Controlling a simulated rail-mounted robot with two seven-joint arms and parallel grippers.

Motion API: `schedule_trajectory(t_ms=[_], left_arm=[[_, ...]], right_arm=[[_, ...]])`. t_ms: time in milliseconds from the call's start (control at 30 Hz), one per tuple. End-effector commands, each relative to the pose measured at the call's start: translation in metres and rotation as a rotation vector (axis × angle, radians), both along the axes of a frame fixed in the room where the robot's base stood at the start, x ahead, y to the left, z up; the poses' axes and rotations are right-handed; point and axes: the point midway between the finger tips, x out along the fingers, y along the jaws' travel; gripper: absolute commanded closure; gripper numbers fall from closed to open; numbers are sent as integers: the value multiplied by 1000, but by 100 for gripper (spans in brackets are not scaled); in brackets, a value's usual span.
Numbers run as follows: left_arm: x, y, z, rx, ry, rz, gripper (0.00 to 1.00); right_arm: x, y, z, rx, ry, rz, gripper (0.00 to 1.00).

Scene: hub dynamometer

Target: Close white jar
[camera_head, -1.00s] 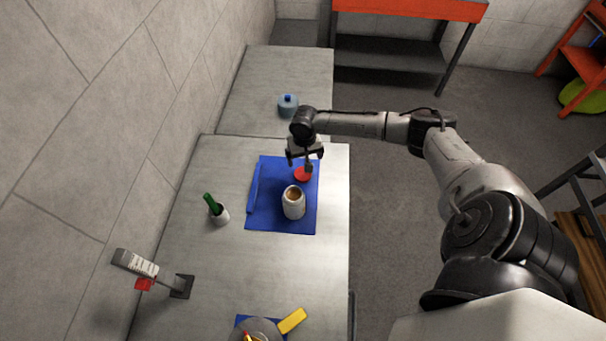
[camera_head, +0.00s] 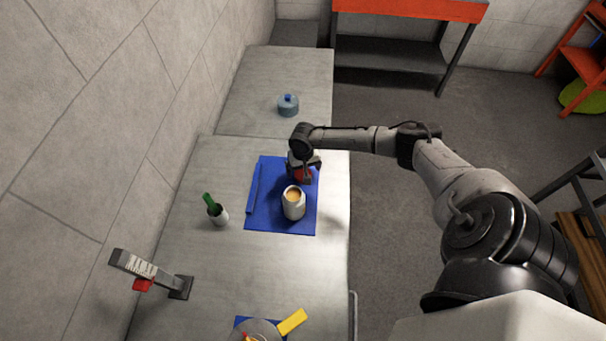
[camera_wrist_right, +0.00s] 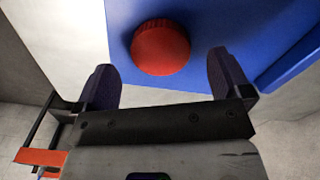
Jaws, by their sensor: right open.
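The white jar (camera_head: 293,208) stands upright and uncovered on the blue mat (camera_head: 262,222), with something light brown visible in its mouth. A red lid (camera_head: 303,175) lies on the mat just behind the jar, partly hidden by my gripper. My right gripper (camera_head: 304,177) is low over the lid, open. In the right wrist view the red lid (camera_wrist_right: 160,47) lies on the blue mat (camera_wrist_right: 230,20) ahead of the gap between the open fingers (camera_wrist_right: 160,80), with nothing held. My left gripper is not in view.
A blue bar (camera_head: 255,188) lies along the mat's left side. A cup with a green item (camera_head: 217,213) stands left of the mat. A blue jar (camera_head: 288,105) is on the far table. A lever device (camera_head: 150,272) and a pan with a yellow handle (camera_head: 292,321) are nearer.

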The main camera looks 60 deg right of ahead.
Motion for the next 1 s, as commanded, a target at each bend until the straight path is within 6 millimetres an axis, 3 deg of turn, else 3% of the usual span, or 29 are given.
schedule_trajectory(t_ms=[200, 633, 1000], left_arm=[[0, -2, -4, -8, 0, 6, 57], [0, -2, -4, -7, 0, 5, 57], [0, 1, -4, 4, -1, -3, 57]], right_arm=[[1, 1, -23, 0, -1, 1, 4], [1, 0, -26, -1, -1, 1, 4], [1, 0, -26, -1, -1, 1, 38]])
